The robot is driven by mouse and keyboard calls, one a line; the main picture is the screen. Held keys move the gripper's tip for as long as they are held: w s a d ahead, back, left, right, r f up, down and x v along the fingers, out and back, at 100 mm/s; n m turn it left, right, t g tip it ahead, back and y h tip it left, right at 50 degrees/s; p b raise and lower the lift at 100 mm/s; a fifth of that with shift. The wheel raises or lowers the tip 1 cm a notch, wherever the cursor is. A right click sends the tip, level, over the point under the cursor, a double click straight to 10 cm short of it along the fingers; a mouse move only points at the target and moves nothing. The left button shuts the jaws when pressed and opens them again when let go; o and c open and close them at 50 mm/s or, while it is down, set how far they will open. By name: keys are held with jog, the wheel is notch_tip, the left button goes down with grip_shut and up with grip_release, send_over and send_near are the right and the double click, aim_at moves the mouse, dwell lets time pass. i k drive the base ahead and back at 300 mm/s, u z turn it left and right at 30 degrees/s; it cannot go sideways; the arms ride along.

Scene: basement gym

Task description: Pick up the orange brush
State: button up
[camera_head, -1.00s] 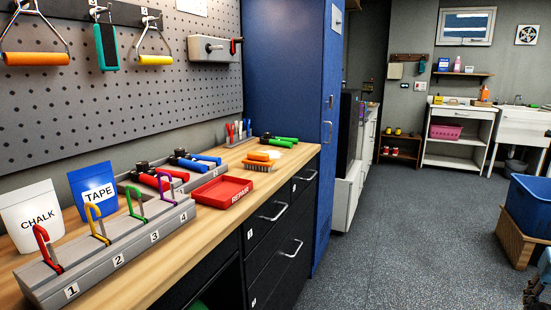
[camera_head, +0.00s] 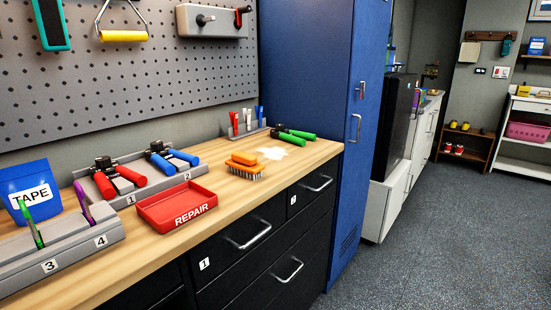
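The orange brush (camera_head: 246,164) lies on the wooden workbench (camera_head: 215,221) near its front edge, right of the red tray. It has an orange back and pale bristles that face down onto the bench. A white patch (camera_head: 272,153), perhaps powder, lies just behind and right of it. Nothing covers the brush. My gripper is not in view.
The red REPAIR tray (camera_head: 177,205) sits left of the brush. Green-handled grips (camera_head: 294,135) lie behind it to the right. A grey numbered rack (camera_head: 62,248) stands at the left. A tall blue cabinet (camera_head: 310,75) closes the bench's far end. Floor (camera_head: 430,235) at right is clear.

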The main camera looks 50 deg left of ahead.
aim_at(246, 164)
jog(key=i, duration=1)
jog(key=u, duration=2.9)
